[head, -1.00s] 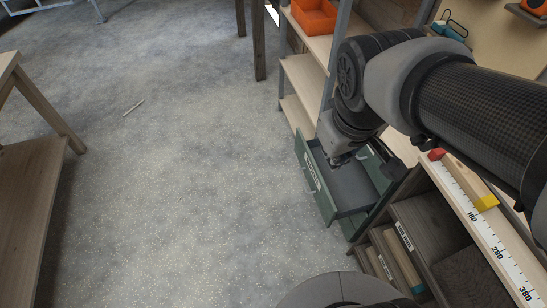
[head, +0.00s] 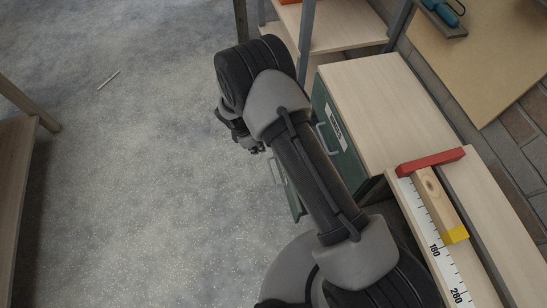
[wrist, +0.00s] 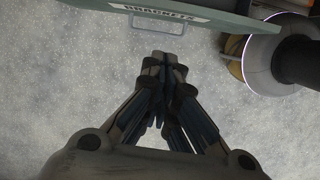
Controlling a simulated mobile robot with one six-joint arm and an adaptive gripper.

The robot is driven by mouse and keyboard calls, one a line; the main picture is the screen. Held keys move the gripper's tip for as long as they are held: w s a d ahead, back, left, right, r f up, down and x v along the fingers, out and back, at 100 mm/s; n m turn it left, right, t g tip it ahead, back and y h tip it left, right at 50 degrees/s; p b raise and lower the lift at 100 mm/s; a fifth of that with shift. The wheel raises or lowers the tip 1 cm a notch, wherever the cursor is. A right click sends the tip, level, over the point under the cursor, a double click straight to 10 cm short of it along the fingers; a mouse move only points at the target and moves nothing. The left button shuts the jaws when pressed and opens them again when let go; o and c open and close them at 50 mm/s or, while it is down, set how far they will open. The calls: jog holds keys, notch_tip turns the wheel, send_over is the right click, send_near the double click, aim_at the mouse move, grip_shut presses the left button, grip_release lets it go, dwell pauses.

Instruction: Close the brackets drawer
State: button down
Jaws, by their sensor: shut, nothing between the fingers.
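The brackets drawer stands out from the green cabinet. In the head view only part of its green front (head: 293,203) shows, beside my arm, which hides the rest. In the wrist view its front, with a white "BRACKETS" label (wrist: 168,15) and a grey handle (wrist: 157,28), lies along the top edge. My gripper (head: 252,146) is out in front of the drawer, over the floor. It also shows in the wrist view (wrist: 164,62), with its fingers together and empty, pointing toward the handle with a small gap in the picture.
A closed green upper drawer (head: 334,125) sits under the pale cabinet top (head: 385,105). The grey floor (head: 130,190) at left is mostly clear.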

jog(key=s+d+b+x, duration=0.1)
jog(key=d+b+x, duration=0.1)
jog(key=x, duration=1.1)
jog(key=shift+w+d+n+b, duration=0.4)
jog(key=shift+w+b, duration=0.05)
jog(key=shift+b, duration=0.1)
jog(key=shift+d+f, duration=0.1)
jog(key=w+d+b, duration=0.1)
jog(key=w+d, duration=0.1)
jog(key=d, duration=0.6)
jog(key=w+d+b, duration=0.2)
jog(key=d, duration=0.6)
jog(key=shift+w+d, duration=0.25)
jog(key=shift+w, duration=0.15)
